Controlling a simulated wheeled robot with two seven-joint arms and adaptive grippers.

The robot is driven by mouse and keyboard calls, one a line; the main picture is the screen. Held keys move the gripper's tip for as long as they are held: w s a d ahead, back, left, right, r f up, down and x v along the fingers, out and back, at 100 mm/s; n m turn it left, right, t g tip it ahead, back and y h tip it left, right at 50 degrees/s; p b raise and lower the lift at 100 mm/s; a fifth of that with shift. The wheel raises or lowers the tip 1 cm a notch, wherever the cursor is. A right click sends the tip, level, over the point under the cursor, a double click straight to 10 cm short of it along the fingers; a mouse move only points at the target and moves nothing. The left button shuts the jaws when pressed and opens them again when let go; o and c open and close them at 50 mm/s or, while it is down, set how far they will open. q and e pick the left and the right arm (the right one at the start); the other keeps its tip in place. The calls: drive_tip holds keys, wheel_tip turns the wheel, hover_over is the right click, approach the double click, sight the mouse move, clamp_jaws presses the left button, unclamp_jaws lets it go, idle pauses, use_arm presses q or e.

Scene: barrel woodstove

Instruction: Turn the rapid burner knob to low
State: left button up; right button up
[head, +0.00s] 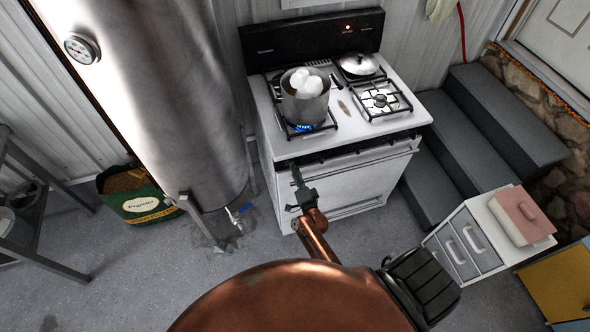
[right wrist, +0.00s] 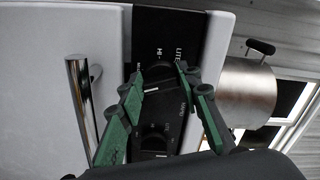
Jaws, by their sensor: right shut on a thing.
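The white stove (head: 340,165) stands against the back wall, with a dark knob strip below its cooktop. In the right wrist view, my right gripper (right wrist: 161,76) has its green-edged fingers on either side of a black burner knob (right wrist: 158,83) and is shut on it. "LITE" and "HI" are printed near this knob; I cannot surely read its setting. A second knob (right wrist: 154,139) sits below it in that view, between the fingers. In the head view, the right gripper (head: 297,175) reaches the stove front and hides the held knob. My left gripper is not in view.
A pot with white eggs (head: 305,98) stands over a blue flame (head: 303,128) on the front left burner. A lidded pan (head: 358,65) sits behind. The oven handle (right wrist: 82,95) runs beside my fingers. A metal barrel (head: 180,90) stands left; grey steps (head: 500,115) rise right.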

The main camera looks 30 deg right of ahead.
drive_tip(key=n+p, duration=0.1)
drive_tip(key=n, duration=0.4)
drive_tip(key=shift+f+n, duration=0.15)
drive_tip(key=shift+n, duration=0.15)
idle(0.4)
drive_tip(key=o, duration=1.2)
drive_tip(key=shift+c, duration=0.2)
drive_tip(key=v, duration=1.2)
drive_tip(key=shift+d, duration=0.1)
